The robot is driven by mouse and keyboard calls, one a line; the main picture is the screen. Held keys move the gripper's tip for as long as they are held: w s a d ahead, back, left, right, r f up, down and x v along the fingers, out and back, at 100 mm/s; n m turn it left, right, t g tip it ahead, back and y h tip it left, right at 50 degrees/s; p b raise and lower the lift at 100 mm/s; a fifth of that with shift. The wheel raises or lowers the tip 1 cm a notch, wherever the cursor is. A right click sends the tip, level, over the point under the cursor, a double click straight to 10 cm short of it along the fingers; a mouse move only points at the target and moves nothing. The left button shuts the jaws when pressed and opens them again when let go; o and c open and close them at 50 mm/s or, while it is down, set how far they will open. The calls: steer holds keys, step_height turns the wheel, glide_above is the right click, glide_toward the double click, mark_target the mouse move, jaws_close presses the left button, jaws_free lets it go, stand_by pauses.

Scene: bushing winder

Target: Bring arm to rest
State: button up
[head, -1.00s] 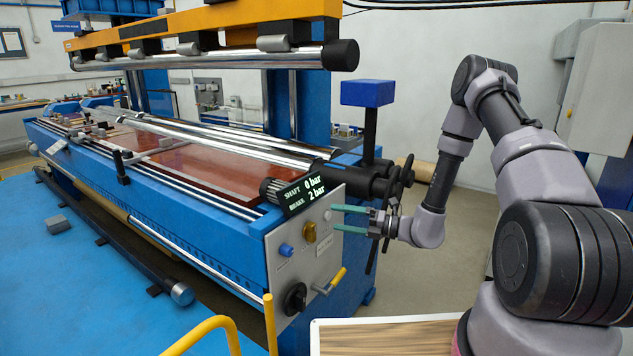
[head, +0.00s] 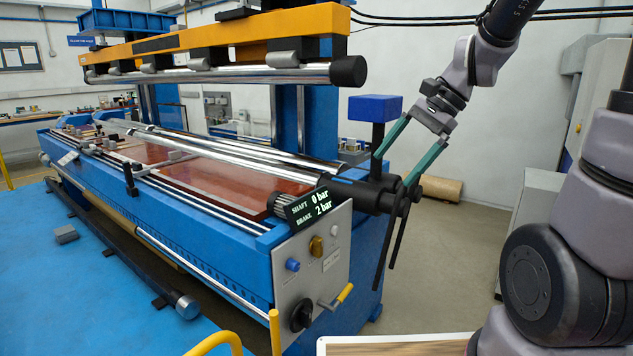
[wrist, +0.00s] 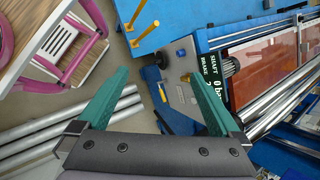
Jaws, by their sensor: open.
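My gripper (head: 392,172) is open and empty in the head view. Its two green fingers point down and left, overlapping the dark shaft end and the crossed black bars (head: 398,215) in the picture; I cannot tell how far apart they are in depth. In the wrist view my gripper (wrist: 157,75) has its fingers spread wide with nothing between them. The grey control panel (head: 318,260) lies to the lower left of the gripper. It carries blue, yellow and white knobs, a black dial and a yellow-handled lever. The display (head: 308,206) reads shaft 0 bar, brake 2 bar.
The blue winder (head: 190,222) fills the left and middle. A blue box on a post (head: 375,108) stands close left of the gripper. A yellow beam (head: 220,46) hangs above. The wrist view shows a pink-framed table (wrist: 50,40) and pale pipes (wrist: 40,150).

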steer(key=s+d+r+n+t+h, duration=0.4)
steer(key=s+d+r+n+t, duration=0.2)
steer(key=s+d+r, duration=0.1)
step_height(320, 180, up, 2)
steer(key=shift+d+r+n+t+h, duration=0.3)
steer(key=shift+d+n+h, duration=0.1)
steer(key=shift+d, duration=0.35)
